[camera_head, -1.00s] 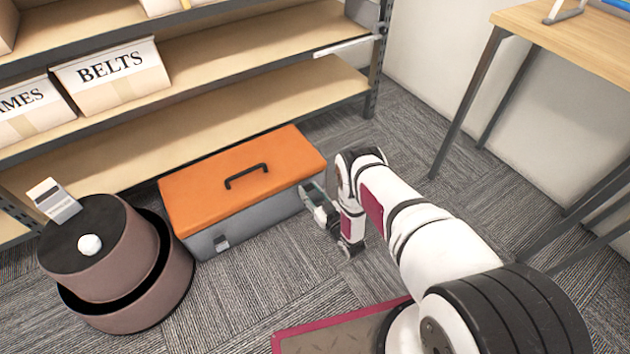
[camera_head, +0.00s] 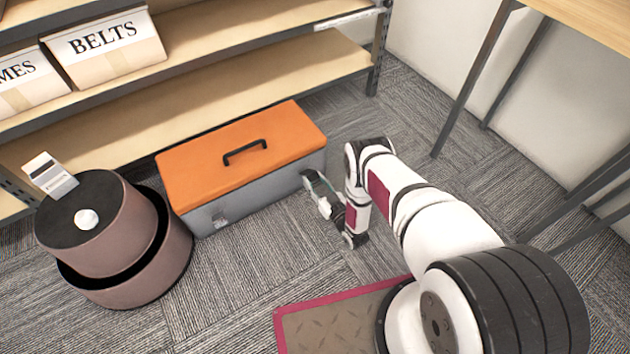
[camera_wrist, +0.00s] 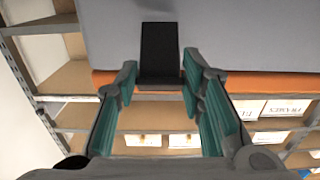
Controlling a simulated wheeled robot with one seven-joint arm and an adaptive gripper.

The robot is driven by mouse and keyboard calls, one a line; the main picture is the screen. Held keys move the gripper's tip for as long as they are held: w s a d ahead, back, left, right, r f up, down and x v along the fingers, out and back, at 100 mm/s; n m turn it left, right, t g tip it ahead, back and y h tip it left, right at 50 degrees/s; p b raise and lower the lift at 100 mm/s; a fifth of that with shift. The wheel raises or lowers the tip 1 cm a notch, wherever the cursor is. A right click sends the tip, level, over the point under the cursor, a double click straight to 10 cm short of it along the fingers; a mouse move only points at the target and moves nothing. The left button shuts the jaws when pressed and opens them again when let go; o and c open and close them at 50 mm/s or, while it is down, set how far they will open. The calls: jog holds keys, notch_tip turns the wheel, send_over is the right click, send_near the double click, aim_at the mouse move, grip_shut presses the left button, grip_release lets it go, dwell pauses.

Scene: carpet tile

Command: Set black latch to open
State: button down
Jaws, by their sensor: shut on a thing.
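An orange-lidded grey toolbox (camera_head: 240,165) stands on the carpet with its lid down. The black latch (camera_wrist: 160,50) shows in the wrist view, on the toolbox's grey face and reaching to the orange lid's edge. My gripper (camera_wrist: 158,82) has its green-padded fingers on either side of the latch's end and is shut on it. In the head view my gripper (camera_head: 313,187) is at the right end of the toolbox's front, where the black latch is hidden.
A round brown bin (camera_head: 120,245) with a white-and-grey box (camera_head: 49,176) on top stands left of the toolbox. A shelf (camera_head: 220,92) with labelled boxes is behind. A desk leg (camera_head: 470,85) is at right. A red-edged mat (camera_head: 325,318) lies in front. Carpet between is clear.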

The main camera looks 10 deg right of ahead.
jog(key=shift+f, duration=0.2)
jog(key=c, duration=1.2)
grip_release()
jog(key=shift+o, duration=0.8)
jog(key=v, duration=1.2)
jog(key=shift+r, duration=0.1)
